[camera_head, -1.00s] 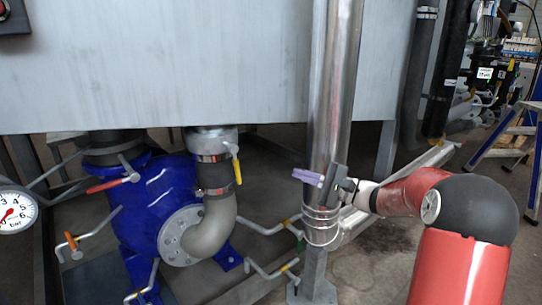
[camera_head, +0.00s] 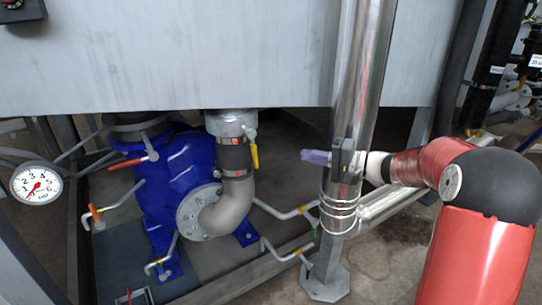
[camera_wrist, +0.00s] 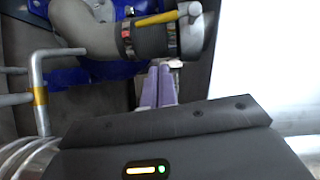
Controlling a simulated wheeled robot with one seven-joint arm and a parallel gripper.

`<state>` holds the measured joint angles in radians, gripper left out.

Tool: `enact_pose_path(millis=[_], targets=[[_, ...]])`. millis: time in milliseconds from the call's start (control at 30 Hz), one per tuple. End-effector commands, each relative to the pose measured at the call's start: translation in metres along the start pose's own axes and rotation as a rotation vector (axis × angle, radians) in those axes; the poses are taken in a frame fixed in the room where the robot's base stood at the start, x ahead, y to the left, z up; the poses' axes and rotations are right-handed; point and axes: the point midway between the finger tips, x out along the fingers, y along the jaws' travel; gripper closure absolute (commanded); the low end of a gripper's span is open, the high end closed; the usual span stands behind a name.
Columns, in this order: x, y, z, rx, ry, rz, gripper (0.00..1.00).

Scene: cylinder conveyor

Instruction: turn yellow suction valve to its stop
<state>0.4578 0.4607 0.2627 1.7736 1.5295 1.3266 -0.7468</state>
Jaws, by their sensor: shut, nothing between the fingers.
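The yellow suction valve handle (camera_head: 254,155) hangs down on the right side of the pipe fitting above the grey elbow (camera_head: 232,207). In the wrist view the yellow handle (camera_wrist: 157,20) lies across the black sleeve, with its pivot end at the metal collar on the right. My gripper (camera_head: 304,156) has purple fingers that point left, in front of the shiny vertical pipe, to the right of the yellow handle and apart from it. In the wrist view the purple fingers of my gripper (camera_wrist: 158,72) are together and empty, below the handle in the picture.
A shiny vertical pipe (camera_head: 360,70) stands right beside my gripper. A blue pump (camera_head: 165,180) with a red-handled valve (camera_head: 127,164) is at the left. A pressure gauge (camera_head: 36,184) is at the far left. Bent grey pipes (camera_head: 285,209) cross low in front.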

Motion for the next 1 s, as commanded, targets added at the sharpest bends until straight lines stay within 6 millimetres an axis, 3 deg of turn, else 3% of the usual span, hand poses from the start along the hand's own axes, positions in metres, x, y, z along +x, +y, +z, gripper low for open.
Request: enact_pose_path(millis=[100, 367, 600, 1000], targets=[[0.029, 0.000, 0.001, 0.001, -0.004, -0.001, 1.00], [0.082, 0.000, 0.002, 0.000, -0.004, 0.000, 1.00], [0.101, 0.000, 0.024, 0.001, -0.001, 0.000, 1.00], [0.105, 0.000, 0.028, 0.000, 0.000, 0.000, 1.00]])
